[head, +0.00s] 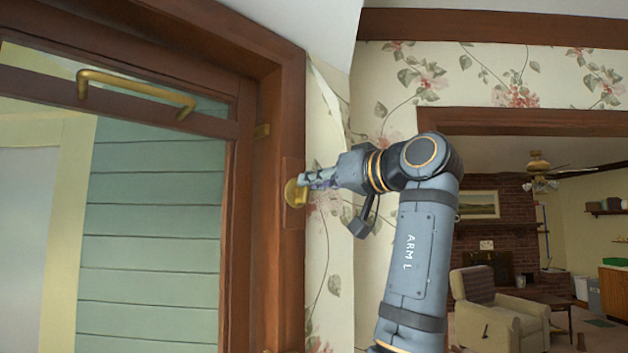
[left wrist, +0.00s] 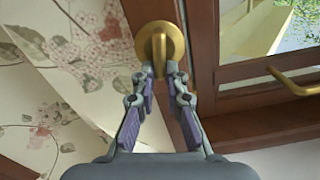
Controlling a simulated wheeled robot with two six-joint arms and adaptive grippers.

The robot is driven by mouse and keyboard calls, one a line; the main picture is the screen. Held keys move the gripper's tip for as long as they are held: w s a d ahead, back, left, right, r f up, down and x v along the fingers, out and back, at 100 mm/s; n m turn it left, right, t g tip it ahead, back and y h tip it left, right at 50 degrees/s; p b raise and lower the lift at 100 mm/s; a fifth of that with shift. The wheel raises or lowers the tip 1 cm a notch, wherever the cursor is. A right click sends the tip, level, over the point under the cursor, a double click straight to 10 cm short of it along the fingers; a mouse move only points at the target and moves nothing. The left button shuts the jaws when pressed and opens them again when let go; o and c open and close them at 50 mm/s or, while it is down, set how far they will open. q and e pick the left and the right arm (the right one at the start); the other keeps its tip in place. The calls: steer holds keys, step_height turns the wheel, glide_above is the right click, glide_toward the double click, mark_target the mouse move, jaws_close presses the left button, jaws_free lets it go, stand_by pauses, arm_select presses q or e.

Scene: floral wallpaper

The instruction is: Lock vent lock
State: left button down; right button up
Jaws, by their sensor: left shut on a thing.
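The vent lock is a round brass plate (head: 291,193) with a small lever, mounted on the brown wooden frame beside the window. The left wrist view shows the brass plate (left wrist: 174,43) at the top centre, with its lever pointing toward my fingers. My left gripper (head: 306,182) reaches the lock from the right. In the left wrist view its two fingers (left wrist: 160,70) stand on either side of the lever and are shut on it. In the head view the lever is largely hidden by the fingers. My right gripper is not in view.
A brass bar handle (head: 135,84) sits on the window's upper rail, left of the lock; it also shows in the left wrist view (left wrist: 296,86). Floral wallpaper (head: 325,270) borders the frame. An opening at right shows a room with an armchair (head: 500,305).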

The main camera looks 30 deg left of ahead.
arm_select(q)
steer(key=shift+w+d+f+m+b, duration=0.1)
steer(key=shift+w+f+m+b, duration=0.2)
steer(key=shift+m, duration=2.35)
steer(key=shift+w+d+f+m+b, duration=0.1)
steer(key=shift+w+f+m+b, duration=0.2)
steer(key=shift+m, duration=2.3)
steer(key=shift+w+f+m+b, duration=0.15)
steer(key=shift+f+m, duration=0.25)
steer(key=shift+m, duration=2.25)
steer(key=shift+f, duration=0.1)
steer(key=c, duration=1.4)
jaws_free()
steer(key=shift+a, duration=0.1)
steer(key=v, duration=0.7)
steer(key=shift+d, duration=0.3)
steer(key=shift+a, duration=0.15)
